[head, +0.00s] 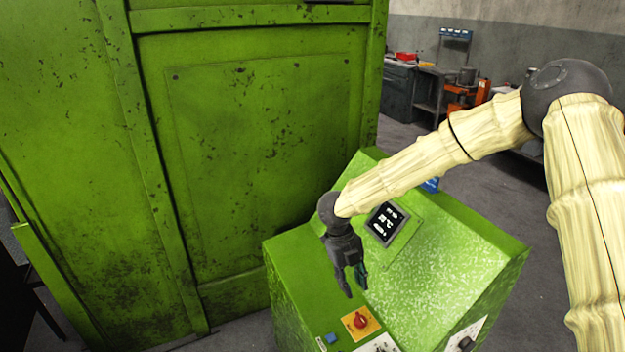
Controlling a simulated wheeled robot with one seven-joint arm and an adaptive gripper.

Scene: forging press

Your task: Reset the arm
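My gripper (355,290) is a dark grey claw at the end of my pale arm. It points down over the left part of the green control console (455,240), in front of the console's small display (386,224). Its fingers look spread apart, with a gap between the tips and no object seen between them. I cannot tell how high it is above the console.
A red rotary switch (361,321) on a yellow plate and a blue button (331,338) sit below the gripper. A large green press housing (260,150) stands at the left. Workbenches (430,90) and an orange item (466,97) are behind. Grey floor (480,185) is clear between.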

